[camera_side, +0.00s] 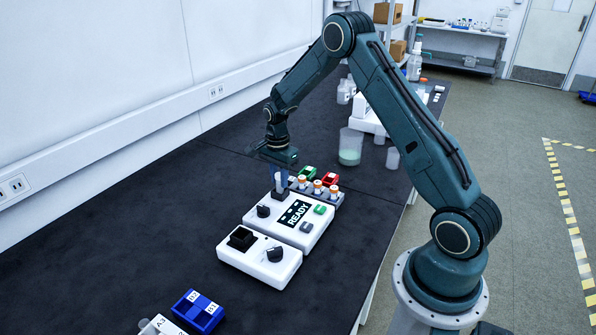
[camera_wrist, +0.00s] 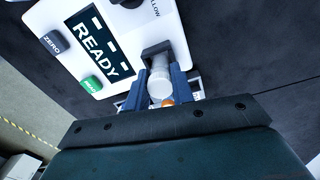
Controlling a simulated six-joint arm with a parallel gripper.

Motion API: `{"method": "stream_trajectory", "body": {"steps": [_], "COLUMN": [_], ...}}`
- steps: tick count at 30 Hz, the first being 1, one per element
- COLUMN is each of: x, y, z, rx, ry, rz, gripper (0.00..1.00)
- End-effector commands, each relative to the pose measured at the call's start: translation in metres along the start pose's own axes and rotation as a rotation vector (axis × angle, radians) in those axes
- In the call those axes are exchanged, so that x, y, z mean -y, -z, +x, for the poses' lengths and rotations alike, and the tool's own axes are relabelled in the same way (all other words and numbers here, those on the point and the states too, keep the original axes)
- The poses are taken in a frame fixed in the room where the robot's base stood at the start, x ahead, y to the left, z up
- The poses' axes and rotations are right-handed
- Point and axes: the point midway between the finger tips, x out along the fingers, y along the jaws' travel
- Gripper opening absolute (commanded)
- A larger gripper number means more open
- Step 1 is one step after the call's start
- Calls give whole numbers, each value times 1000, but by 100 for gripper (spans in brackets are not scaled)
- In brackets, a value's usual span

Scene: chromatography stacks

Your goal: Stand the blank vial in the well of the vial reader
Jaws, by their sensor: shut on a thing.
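My gripper (camera_side: 279,186) is shut on a pale, white-topped vial (camera_wrist: 161,82), seen between its two blue-grey fingers in the wrist view. No label shows, so I cannot confirm that it is the blank vial. The vial reader (camera_side: 290,231) is a white box with a lit READY display. Its dark well block (camera_wrist: 157,50) lies right at the vial's lower end. The gripper is over this block at the reader's back left in the side view. The fingers hide most of the vial there, and I cannot tell how far it is inside the well.
A rack with several orange-capped vials (camera_side: 317,187) stands close behind the reader, beside green (camera_side: 307,172) and red (camera_side: 330,179) blocks. A second white device (camera_side: 257,262) is in front. A beaker (camera_side: 350,147) stands farther back. The table at left is clear.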

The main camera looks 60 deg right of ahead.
Motion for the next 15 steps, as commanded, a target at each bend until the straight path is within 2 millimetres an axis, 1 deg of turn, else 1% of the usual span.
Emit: {"method": "stream_trajectory", "body": {"steps": [15], "x": [0], "y": [0], "z": [8], "rx": [0], "ry": [-1], "rz": [0], "gripper": [2]}}
